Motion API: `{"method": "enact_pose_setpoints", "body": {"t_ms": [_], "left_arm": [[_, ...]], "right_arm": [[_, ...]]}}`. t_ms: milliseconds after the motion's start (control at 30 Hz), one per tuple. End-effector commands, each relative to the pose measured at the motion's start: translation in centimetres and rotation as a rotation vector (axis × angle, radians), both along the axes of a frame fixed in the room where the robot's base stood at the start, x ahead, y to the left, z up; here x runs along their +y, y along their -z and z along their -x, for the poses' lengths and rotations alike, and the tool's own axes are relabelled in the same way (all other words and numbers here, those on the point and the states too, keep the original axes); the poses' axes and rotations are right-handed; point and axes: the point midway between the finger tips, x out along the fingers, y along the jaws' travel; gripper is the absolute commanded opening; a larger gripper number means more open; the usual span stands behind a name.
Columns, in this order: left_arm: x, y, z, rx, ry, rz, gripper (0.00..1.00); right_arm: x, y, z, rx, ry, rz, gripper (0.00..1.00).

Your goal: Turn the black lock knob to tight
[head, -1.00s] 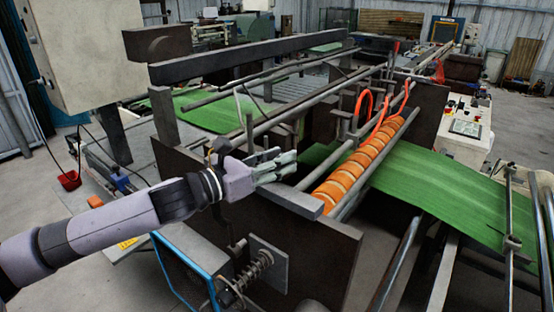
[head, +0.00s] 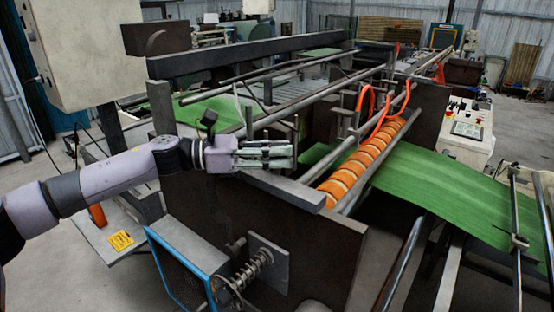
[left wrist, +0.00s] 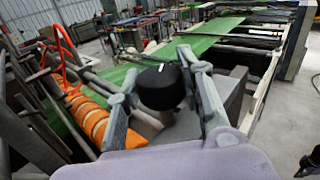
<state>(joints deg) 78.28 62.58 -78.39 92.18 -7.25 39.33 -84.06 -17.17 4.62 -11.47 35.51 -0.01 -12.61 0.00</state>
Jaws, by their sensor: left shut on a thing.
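The black lock knob (left wrist: 161,88) shows in the left wrist view as a round black cap with a short white mark on top. It sits on a pale grey stem between my two fingers. My left gripper (left wrist: 158,92) is shut on the knob, one finger on each side. In the head view my left gripper (head: 268,153) is at the near end of the machine frame, over its dark side plate (head: 290,235). The knob cannot be made out there behind the fingers. My right gripper is in neither view.
Orange rollers (head: 362,168) and a green sack web (head: 440,190) lie to the right of my gripper. Metal bars (head: 300,100) run along the machine behind it. A spring-loaded shaft (head: 250,270) and blue-edged guard (head: 180,270) stand below my arm.

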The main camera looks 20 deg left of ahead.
Motion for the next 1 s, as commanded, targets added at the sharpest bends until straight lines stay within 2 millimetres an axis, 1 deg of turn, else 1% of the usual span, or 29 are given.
{"method": "enact_pose_setpoints", "body": {"t_ms": [33, 300, 867, 900, 1000], "left_arm": [[0.0, 0.2, -0.2, -0.003, 0.026, 0.005, 0.07], [0.0, -0.1, -0.1, -0.001, 0.132, 0.006, 0.07], [0.0, -0.4, 0.0, -0.002, 0.163, 0.008, 0.07], [0.0, -0.4, 0.0, -0.002, 0.162, 0.008, 0.36], [0.0, -0.3, 0.0, -0.001, 0.162, 0.007, 0.43]], "right_arm": [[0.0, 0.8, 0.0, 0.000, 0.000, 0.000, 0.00], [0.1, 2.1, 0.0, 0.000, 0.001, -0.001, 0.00], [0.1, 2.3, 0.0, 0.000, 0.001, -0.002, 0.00], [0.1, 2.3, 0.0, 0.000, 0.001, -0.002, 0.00], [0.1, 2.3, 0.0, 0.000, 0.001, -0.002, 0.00]]}}
